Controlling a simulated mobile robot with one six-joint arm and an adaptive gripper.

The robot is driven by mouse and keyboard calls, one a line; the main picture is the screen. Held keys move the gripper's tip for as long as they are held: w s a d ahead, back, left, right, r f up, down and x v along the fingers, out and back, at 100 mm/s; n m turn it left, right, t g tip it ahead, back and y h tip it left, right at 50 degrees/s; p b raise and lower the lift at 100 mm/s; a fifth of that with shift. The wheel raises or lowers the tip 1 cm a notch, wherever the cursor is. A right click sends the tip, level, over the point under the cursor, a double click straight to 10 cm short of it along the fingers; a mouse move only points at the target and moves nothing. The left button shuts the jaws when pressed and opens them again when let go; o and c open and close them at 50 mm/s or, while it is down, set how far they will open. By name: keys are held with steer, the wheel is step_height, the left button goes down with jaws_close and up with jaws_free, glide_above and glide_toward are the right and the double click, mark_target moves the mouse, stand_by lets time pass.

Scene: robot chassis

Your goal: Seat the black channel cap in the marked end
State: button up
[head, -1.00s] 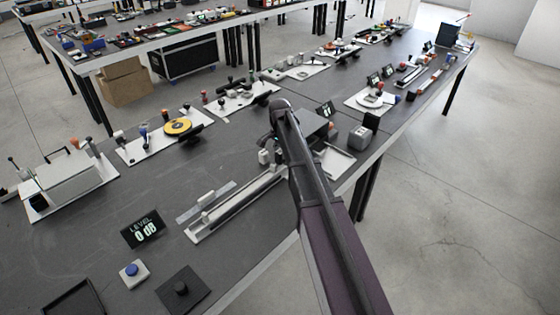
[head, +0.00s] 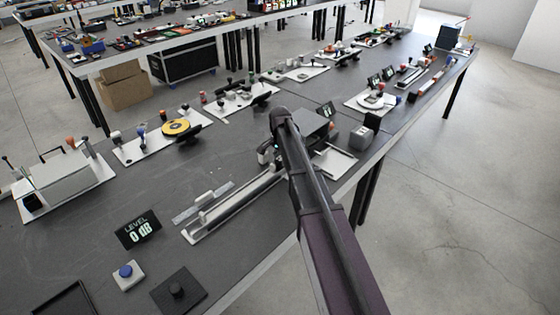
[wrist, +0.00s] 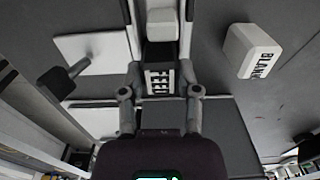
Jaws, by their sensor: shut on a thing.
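In the wrist view my gripper (wrist: 160,86) is shut on the black channel cap (wrist: 158,55), a dark block with white lettering on its near face. The cap is between the two fingertips and in line with the pale channel (wrist: 128,10). A whitish block (wrist: 161,24) sits just beyond the cap, between the channel's sides. In the head view the long channel (head: 235,208) lies on the near table, and my gripper is at its far end, mostly hidden by my arm. The cap is hidden there. I cannot tell whether it is seated.
A white block marked BLANK (wrist: 252,50) stands right of the channel in the wrist view. A level display (head: 138,230) reading 0 dB, a blue button (head: 126,271) and a black knob plate (head: 178,290) are nearer.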

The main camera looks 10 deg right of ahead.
mark_target(280, 159)
steer(key=shift+f, duration=0.15)
steer(key=o, duration=1)
steer(key=shift+o, duration=0.2)
step_height(280, 159, up, 12)
steer(key=p, duration=1.2)
steer(key=shift+r, duration=0.2)
steer(key=s+n, duration=1)
steer(key=s, duration=1.9)
steer(key=shift+n, duration=0.4)
